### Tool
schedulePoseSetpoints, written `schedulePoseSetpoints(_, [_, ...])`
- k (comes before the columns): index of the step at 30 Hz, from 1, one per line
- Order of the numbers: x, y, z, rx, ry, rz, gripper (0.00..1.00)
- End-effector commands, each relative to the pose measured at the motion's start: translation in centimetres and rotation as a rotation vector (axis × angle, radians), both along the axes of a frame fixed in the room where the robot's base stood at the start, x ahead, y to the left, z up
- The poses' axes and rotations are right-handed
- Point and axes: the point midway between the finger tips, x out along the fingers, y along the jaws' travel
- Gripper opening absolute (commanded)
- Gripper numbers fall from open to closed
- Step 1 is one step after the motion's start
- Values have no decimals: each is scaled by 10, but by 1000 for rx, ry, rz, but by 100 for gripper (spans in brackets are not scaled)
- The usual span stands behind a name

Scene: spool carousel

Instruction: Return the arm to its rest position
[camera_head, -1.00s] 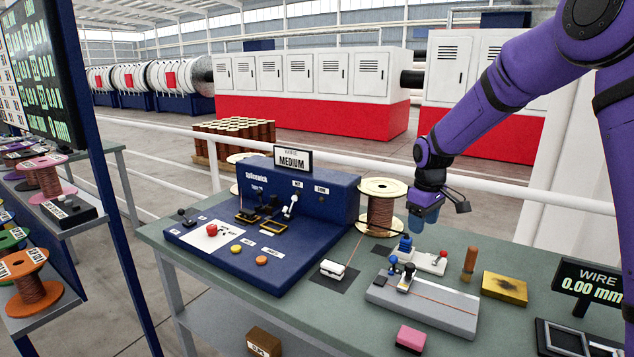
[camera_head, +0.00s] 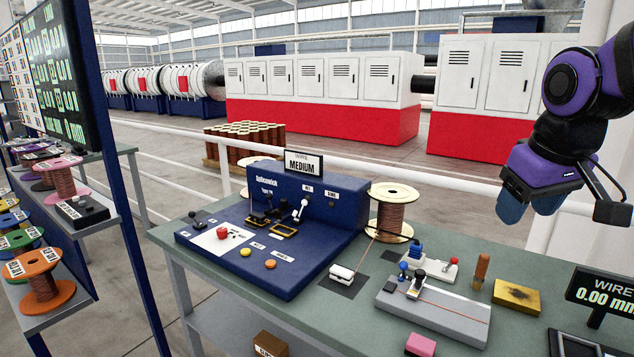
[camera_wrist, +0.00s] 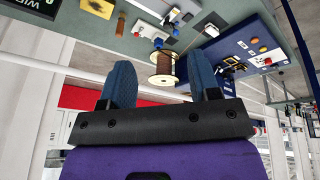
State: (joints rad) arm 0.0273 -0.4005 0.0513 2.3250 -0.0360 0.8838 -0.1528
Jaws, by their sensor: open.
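My gripper (camera_head: 530,195) hangs at the right of the head view, above and behind the workbench (camera_head: 430,238). Its blue fingers stand apart with nothing between them in the wrist view (camera_wrist: 165,88). My purple arm is folded up at the upper right. The same spool shows beyond the fingers in the wrist view (camera_wrist: 164,68).
The blue splicing machine (camera_head: 300,225) bears a MEDIUM sign. A grey block (camera_head: 440,312), a yellow pad (camera_head: 517,295) and a WIRE display (camera_head: 600,288) stand on the bench. A white rail (camera_head: 455,185) runs behind. A spool rack (camera_head: 75,160) stands at left.

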Motion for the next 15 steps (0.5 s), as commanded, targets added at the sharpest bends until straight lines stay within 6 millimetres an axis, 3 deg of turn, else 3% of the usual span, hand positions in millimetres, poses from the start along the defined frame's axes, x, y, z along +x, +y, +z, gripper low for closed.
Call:
schedulePoseSetpoints(3, [-36,-1,4,27,-41,-48,56])
schedulePoseSetpoints(9, [-85,-3,0,77,-97,-121,56])
schedulePoseSetpoints(15, [-112,-4,-6,110,-127,-162,56])
